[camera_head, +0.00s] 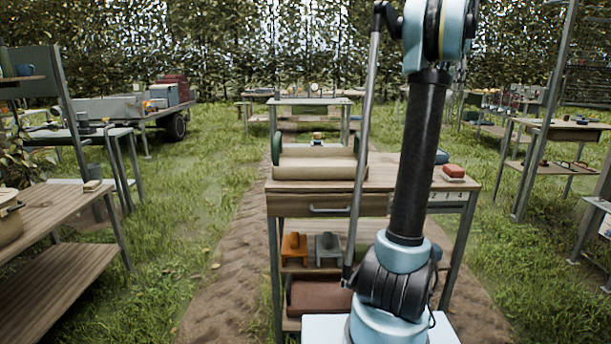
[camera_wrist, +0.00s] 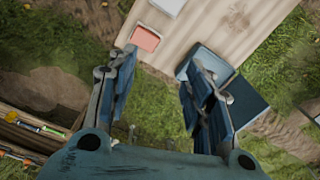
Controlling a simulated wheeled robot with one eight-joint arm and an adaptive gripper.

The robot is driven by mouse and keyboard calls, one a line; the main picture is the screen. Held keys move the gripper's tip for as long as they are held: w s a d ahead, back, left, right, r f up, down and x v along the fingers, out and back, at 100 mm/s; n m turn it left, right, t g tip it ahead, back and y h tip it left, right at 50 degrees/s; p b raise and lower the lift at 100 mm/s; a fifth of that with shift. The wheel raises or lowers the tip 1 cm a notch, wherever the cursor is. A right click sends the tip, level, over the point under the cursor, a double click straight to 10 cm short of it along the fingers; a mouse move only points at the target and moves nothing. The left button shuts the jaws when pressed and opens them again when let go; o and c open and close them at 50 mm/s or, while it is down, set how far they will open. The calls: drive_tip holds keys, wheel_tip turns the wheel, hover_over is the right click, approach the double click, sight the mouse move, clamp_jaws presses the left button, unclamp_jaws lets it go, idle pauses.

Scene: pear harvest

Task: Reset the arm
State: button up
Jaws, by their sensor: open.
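My gripper (camera_wrist: 158,85) shows in the wrist view with its two fingers spread wide apart. It is open, and nothing is between the fingers. Below it are grass and the edge of a wooden table. In the head view my arm rises upright at the right of the middle, in front of the wooden workbench (camera_head: 390,175). The gripper itself is out of the head view.
A beige padded tray (camera_head: 315,172) and a red block (camera_head: 454,170) sit on the workbench. The block (camera_wrist: 146,38) and a blue-grey tray (camera_wrist: 207,65) show near my fingers in the wrist view. A wooden shelf table (camera_head: 50,205) stands left. Grass lies between.

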drive_tip(key=s+a+f+n+t, duration=0.1)
drive_tip(key=s+a+f+n, duration=0.3)
drive_tip(key=s+a+f, duration=0.5)
drive_tip(key=s+a+f+n, duration=0.3)
drive_tip(key=s+a+f, duration=0.3)
drive_tip(key=a, duration=0.6)
drive_tip(key=s+a+f+n, duration=0.2)
drive_tip(key=s+f, duration=0.4)
drive_tip(key=f, duration=0.3)
drive_tip(key=s+a+f+n, duration=0.3)
drive_tip(key=s+a+f, duration=0.2)
drive_tip(key=f, duration=0.5)
drive_tip(key=s+a+f+n+t, duration=0.1)
drive_tip(key=s+a+f+n, duration=0.1)
drive_tip(key=s+f, duration=0.7)
drive_tip(key=shift+a+f+n, duration=0.25)
drive_tip(key=shift+a+n, duration=0.05)
drive_tip(key=shift+a, duration=0.4)
drive_tip(key=shift+c, duration=1.5)
